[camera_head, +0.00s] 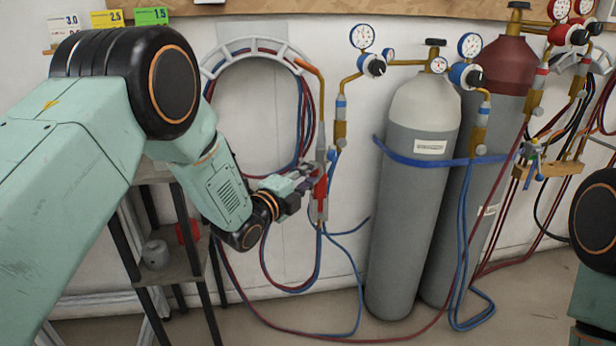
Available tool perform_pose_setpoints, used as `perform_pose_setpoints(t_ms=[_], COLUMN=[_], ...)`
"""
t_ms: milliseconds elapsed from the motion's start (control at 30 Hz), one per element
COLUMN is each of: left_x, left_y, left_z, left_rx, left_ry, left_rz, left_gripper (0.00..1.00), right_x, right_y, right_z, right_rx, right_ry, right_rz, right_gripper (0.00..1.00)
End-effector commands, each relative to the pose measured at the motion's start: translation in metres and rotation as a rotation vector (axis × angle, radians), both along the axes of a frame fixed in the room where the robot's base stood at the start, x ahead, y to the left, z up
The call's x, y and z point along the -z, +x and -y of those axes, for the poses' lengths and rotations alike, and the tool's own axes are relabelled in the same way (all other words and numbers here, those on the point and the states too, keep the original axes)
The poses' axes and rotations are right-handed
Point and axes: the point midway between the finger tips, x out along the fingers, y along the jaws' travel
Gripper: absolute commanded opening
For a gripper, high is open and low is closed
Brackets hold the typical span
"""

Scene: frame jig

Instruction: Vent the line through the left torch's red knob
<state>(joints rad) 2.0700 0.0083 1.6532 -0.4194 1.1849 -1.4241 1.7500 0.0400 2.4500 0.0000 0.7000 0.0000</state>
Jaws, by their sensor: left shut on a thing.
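The left torch (321,200) hangs upright by the wall, below the end of a curved hose rack, with its copper-coloured tip at the top and red and blue hoses at its lower end. My left gripper (311,181) reaches it from the left and is shut on its red knob. The fingers cover most of the knob, so its turn position cannot be told. Another torch (533,155) sits on a wooden bracket at the right. My right gripper is out of view; only part of my right arm shows at the right edge.
A grey cylinder (410,190) and a red-topped cylinder (506,62) stand right of the torch, strapped in blue. Gauges (362,37) sit above. Hoses loop down to the floor. A small shelf (178,268) stands under my left arm.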

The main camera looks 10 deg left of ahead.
Motion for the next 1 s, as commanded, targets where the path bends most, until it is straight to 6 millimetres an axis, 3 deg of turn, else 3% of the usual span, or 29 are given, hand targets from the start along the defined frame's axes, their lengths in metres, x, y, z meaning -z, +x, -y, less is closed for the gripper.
perform_pose_setpoints(t_ms=[300,333,600,1000], left_x=[0.0000,0.0000,0.0000,-0.0002], left_y=[0.0000,0.0000,0.0001,-0.0055], left_z=[-0.0001,-0.0001,-0.0002,-0.0029], left_rx=[0.000,0.000,0.000,-0.001], left_ry=[0.001,0.001,0.000,-0.001], left_rz=[0.000,0.000,0.000,-0.001], left_gripper=[0.00,0.25,0.47,0.47], right_x=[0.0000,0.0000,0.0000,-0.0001], right_y=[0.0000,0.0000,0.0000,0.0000], right_z=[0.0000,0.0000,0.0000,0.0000], right_rx=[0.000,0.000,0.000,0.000], right_ry=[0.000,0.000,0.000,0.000], right_rz=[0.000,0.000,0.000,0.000], right_gripper=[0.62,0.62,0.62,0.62])
